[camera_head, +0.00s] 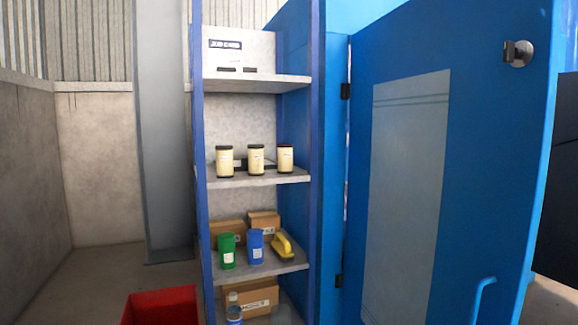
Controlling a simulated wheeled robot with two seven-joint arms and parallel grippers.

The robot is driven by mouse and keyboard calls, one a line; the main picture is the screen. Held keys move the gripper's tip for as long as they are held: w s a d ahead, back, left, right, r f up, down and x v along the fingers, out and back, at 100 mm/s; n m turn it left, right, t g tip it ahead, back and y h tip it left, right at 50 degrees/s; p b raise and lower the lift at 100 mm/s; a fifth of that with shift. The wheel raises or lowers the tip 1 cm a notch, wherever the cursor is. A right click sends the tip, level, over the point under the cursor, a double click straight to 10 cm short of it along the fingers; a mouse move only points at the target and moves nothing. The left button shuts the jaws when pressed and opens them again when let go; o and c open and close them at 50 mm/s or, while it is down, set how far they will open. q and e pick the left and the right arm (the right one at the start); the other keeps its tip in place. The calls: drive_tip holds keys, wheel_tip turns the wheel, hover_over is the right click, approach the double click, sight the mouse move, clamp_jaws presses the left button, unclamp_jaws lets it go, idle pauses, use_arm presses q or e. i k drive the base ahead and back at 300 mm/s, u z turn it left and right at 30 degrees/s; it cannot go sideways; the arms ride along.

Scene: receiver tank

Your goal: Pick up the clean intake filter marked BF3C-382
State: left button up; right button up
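Three cream cylindrical filters with dark end caps stand upright in a row on the middle shelf: a left filter (224,161), a centre filter (256,160) and a right filter (286,158). Any markings on them are too small to read, so I cannot tell which one is BF3C-382. A small pale label shows on the shelf's front edge. Neither of my grippers is in view.
The shelf unit (316,120) has blue posts. Below the filters are a green container (227,251), a blue container (256,247), a yellow object (283,246) and cardboard boxes. A red bin (160,307) stands at lower left. A large blue door (480,150) stands at right.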

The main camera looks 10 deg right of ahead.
sight(284, 151)
drive_tip(key=z, duration=1.75)
drive_tip(key=k, duration=0.1)
drive_tip(key=u, duration=2.85)
drive_tip(key=i, duration=1.4)
drive_tip(key=z, duration=0.3)
